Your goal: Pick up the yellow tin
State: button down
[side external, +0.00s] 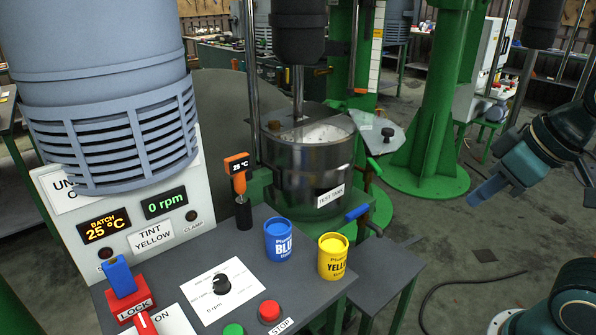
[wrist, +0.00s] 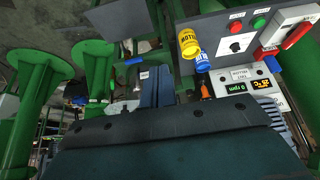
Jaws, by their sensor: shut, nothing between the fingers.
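The yellow tin (side external: 332,257) stands upright on the front right corner of the grey control bench, beside the blue tin (side external: 278,240). In the wrist view the yellow tin (wrist: 188,44) shows at the upper right, above the blue tin (wrist: 202,62). My gripper (side external: 478,197) is to the right of the yellow tin in the side view, apart from it and in the air over the floor. Its fingers (wrist: 157,88) are together and empty in the wrist view.
The steel vessel (side external: 308,165) stands behind the tins with a blue-handled clamp (side external: 357,212) at its side. An orange thermometer (side external: 238,175) stands left of the blue tin. The bench has a dial, a green button and a red stop button (side external: 269,310). Green columns (side external: 430,110) stand behind.

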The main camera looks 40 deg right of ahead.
jog(key=c, duration=0.5)
grip_release()
jog(key=shift+w+f, duration=0.1)
jog(key=w+d+f+m+y, duration=0.1)
jog(key=w+f+m+y, duration=0.3)
jog(key=m, duration=0.4)
jog(key=w+f+m+y, duration=0.4)
jog(key=w+f+m, duration=0.2)
jog(key=f+m, duration=0.1)
jog(key=w+d+f+m+y, duration=0.1)
jog(key=w+f+m+y, duration=0.3)
jog(key=f+m, duration=0.4)
jog(key=shift+w+d+m+t, duration=0.3)
jog(key=shift+w+t, duration=0.1)
jog(key=shift+w, duration=0.15)
